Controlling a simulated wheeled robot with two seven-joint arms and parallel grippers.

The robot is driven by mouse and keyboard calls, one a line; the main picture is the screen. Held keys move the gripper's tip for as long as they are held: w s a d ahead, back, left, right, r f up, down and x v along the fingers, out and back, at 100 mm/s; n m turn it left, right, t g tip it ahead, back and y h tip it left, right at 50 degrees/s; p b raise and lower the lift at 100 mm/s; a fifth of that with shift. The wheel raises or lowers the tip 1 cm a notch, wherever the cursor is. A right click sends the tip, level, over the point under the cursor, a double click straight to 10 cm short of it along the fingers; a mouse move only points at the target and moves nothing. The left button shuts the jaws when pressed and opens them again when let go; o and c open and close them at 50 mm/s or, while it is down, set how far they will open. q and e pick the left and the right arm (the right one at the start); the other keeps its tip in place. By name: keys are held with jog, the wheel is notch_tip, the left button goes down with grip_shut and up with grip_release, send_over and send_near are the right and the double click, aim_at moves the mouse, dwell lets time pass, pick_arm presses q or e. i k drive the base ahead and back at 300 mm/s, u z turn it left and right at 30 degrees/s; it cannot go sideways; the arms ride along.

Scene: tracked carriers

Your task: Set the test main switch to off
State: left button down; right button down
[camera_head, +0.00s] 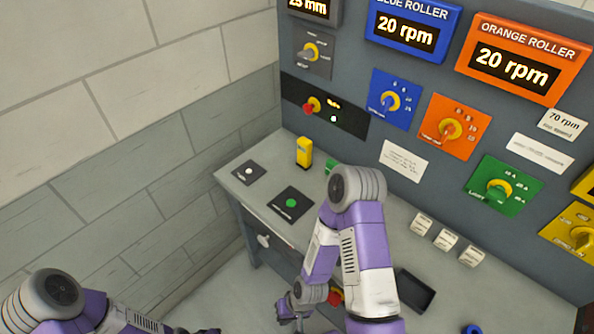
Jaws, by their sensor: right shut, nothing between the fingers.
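A red rotary switch on a yellow base (312,105) sits on a black panel on the grey console wall, at upper middle. It looks like the main switch, but its label and exact setting are too small to read. A small lit yellow text and a pale round lamp are beside it. My right gripper (284,311) is shut and empty at the bottom middle, low in front of the desk and well apart from the switch. My left arm shows at the bottom left; its gripper is not clearly visible.
Blue (391,99), orange (454,128) and green (501,187) dial panels fill the wall on the right. A yellow block (304,151) stands on the desk below the switch, near black plates with white and green buttons. A dark tray (414,290) lies right of my right arm.

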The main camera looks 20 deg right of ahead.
aim_at(334, 299)
jog(key=z, duration=0.5)
jog(key=k, duration=0.6)
jog(key=z, duration=0.65)
jog(key=i, duration=0.2)
jog(key=z, duration=0.1)
jog(key=k, duration=1.15)
jog(key=u, duration=0.7)
jog(key=i, duration=1.15)
jog(key=z, duration=0.55)
